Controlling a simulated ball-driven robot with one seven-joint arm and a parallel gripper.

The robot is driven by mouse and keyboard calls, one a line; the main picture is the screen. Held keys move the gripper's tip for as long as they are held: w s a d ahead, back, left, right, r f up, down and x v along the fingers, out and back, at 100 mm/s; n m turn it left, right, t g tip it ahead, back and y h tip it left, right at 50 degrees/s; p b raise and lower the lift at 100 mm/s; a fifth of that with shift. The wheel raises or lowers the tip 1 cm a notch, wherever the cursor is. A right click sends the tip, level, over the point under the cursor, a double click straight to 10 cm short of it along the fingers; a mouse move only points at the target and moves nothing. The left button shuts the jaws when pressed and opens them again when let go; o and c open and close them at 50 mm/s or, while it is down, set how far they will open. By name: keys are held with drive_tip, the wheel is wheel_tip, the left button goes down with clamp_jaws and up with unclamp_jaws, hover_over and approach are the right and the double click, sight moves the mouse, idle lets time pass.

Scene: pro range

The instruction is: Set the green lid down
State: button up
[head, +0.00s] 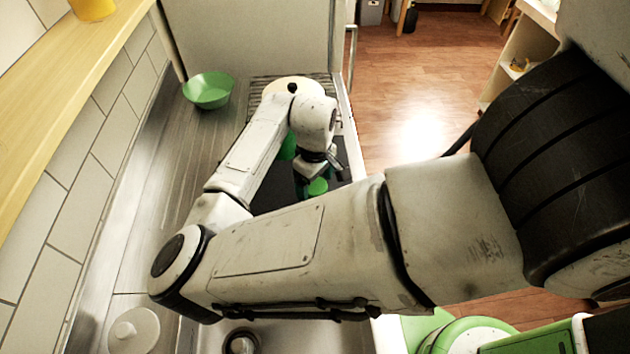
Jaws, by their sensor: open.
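My gripper (318,170) is above the dark mat on the metal counter, partly hidden by my own wrist. It is open. A small round green thing (317,187) shows just below the fingers and may be the green lid. I cannot tell whether it touches a finger or what it rests on. Another green thing (288,147) shows just left of my wrist, mostly hidden behind my arm.
A green bowl (208,90) stands at the back left of the counter (150,215). A pale round thing (290,84) lies behind my wrist. A tiled wall and wooden shelf (60,75) bound the left. Open floor lies right.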

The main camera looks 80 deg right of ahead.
sight(315, 185)
wheel_tip(315, 185, up, 12)
drive_tip(key=shift+b, duration=0.4)
idle(1.3)
